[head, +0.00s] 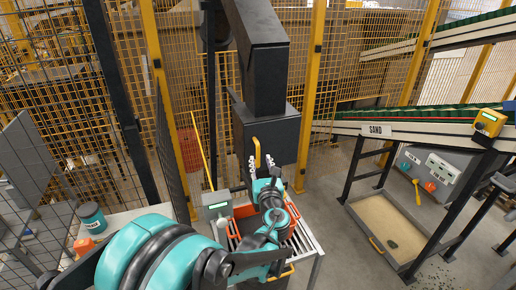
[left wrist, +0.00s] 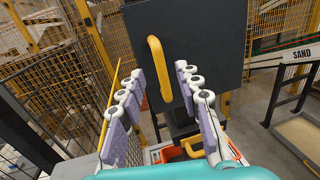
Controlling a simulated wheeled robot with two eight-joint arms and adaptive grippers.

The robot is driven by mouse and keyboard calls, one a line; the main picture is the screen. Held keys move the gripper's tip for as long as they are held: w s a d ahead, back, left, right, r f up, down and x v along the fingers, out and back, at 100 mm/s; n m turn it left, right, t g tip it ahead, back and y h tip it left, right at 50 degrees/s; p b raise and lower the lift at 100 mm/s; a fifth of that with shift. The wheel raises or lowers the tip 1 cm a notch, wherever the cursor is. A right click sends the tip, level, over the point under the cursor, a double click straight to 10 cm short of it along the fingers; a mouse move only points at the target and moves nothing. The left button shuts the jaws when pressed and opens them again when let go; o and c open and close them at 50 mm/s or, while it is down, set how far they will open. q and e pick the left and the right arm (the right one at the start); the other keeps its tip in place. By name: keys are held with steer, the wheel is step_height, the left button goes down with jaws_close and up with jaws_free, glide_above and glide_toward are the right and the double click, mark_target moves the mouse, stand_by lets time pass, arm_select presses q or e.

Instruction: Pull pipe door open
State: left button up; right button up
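The pipe door is a dark grey square panel (head: 280,137) at the lower end of a thick dark pipe (head: 262,60). It looks closed, and it fills the upper middle of the left wrist view (left wrist: 215,50). Its yellow handle (head: 256,152) is a vertical bar on the panel's left side, also seen in the left wrist view (left wrist: 160,68). My left gripper (head: 263,164) is open in front of the door. In the left wrist view its two fingers (left wrist: 158,88) stand wide apart, with the handle beyond and between them, apparently untouched. My right gripper is not in view.
An orange-red crate (head: 240,212) stands on a light table below the door, beside a grey box with a display (head: 215,205). Yellow mesh fencing (head: 180,75) stands behind. A sand tray (head: 385,225) and conveyor (head: 400,122) are at right.

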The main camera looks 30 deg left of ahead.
mark_target(259, 153)
arm_select(q)
steer(key=x, duration=0.7)
steer(key=shift+s, duration=0.1)
jaws_close()
